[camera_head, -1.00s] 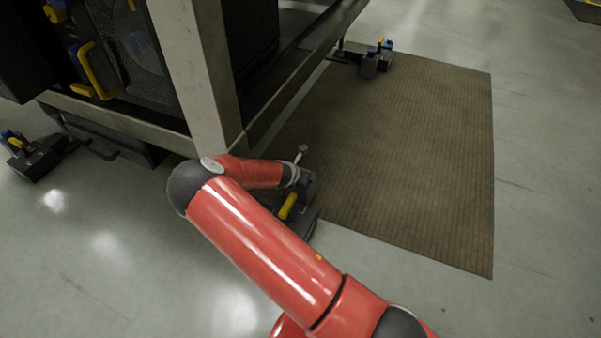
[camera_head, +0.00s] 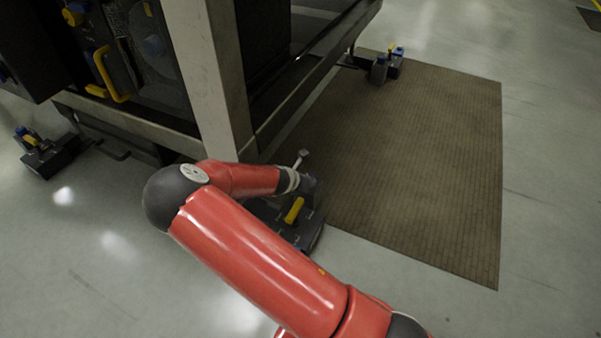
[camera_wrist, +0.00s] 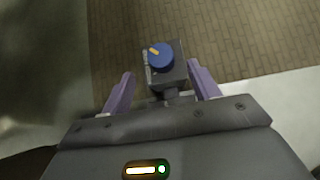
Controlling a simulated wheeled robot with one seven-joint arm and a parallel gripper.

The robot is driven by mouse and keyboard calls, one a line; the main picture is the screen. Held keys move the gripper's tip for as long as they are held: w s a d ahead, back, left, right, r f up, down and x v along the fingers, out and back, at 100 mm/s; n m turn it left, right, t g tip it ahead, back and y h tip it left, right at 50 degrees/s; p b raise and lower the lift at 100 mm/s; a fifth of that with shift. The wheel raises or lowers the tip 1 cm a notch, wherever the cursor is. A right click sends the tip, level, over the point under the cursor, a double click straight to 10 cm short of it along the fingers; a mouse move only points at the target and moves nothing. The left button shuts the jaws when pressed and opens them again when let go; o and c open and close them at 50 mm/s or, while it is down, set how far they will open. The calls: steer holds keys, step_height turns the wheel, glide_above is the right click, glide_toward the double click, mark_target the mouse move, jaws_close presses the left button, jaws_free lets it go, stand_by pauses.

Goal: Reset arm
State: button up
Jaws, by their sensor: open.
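My red arm reaches forward in the head view, folded at the elbow, beside the grey corner post of the machine frame. In the wrist view my gripper (camera_wrist: 160,92) has its two purple fingers spread apart. A dark block with a blue knob (camera_wrist: 160,56) bearing a yellow mark shows between and beyond the fingertips; I cannot tell whether they touch it. In the head view a dark base unit with a yellow handle (camera_head: 293,211) lies under my wrist, partly hidden by my arm. My fingers are hard to make out there.
The frame's corner post (camera_head: 207,75) stands close to my arm. A brown mat (camera_head: 420,160) covers the floor to the right. Another foot unit with blue and yellow parts (camera_head: 385,67) is at the back, and one (camera_head: 47,152) is at the left. Open floor lies at the right.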

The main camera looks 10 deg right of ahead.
steer(key=s+a+r+n+y, duration=0.3)
steer(key=r+n+y, duration=0.1)
steer(key=r+n, duration=0.35)
steer(key=s+a+r+n+y, duration=0.2)
steer(key=s+r+n+y, duration=0.1)
steer(key=r+n, duration=0.45)
steer(key=s+a+r+n+y, duration=0.35)
steer(key=r+n, duration=0.25)
steer(key=r, duration=0.2)
steer(key=s+d+r+n+h, duration=0.2)
steer(key=s+d+r+n, duration=0.2)
steer(key=s+n, duration=0.4)
steer(key=s+d+r+n+g+h, duration=0.1)
steer(key=s+d+r+n+h, duration=0.1)
steer(key=s+d+r+n, duration=0.4)
steer(key=s+d+r+n+h, duration=0.1)
steer(key=s+d+n, duration=0.1)
steer(key=s+n, duration=0.8)
step_height(320, 180, up, 13)
steer(key=m+p, duration=0.1)
steer(key=p, duration=1.1)
steer(key=shift+m+g+p, duration=0.3)
steer(key=shift+p, duration=0.05)
